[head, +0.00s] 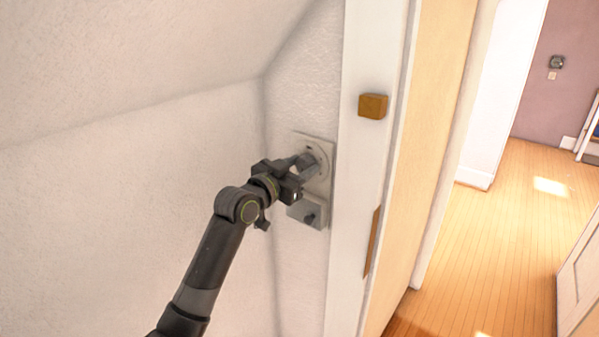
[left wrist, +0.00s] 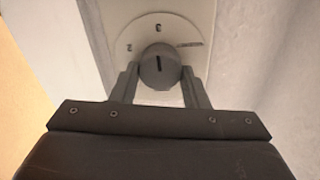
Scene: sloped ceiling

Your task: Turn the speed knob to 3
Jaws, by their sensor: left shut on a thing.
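The speed knob (left wrist: 160,66) is a round grey knob with a dark pointer line, on a pale plate (left wrist: 192,25) with small dark marks around it. In the left wrist view the pointer line stands close to upright, toward the mark at the top. My left gripper (left wrist: 160,78) is shut on the knob, one finger on each side. In the head view the plate (head: 326,150) is on the narrow wall, and my left gripper (head: 306,166) covers part of the knob. My right gripper is not in view.
A smaller grey box with a dark knob (head: 308,213) sits just below the plate. A white door frame (head: 352,190) with a wooden block (head: 373,106) stands close to the right. A sloped ceiling (head: 150,60) hangs above left. Open wooden floor (head: 490,240) lies beyond the doorway.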

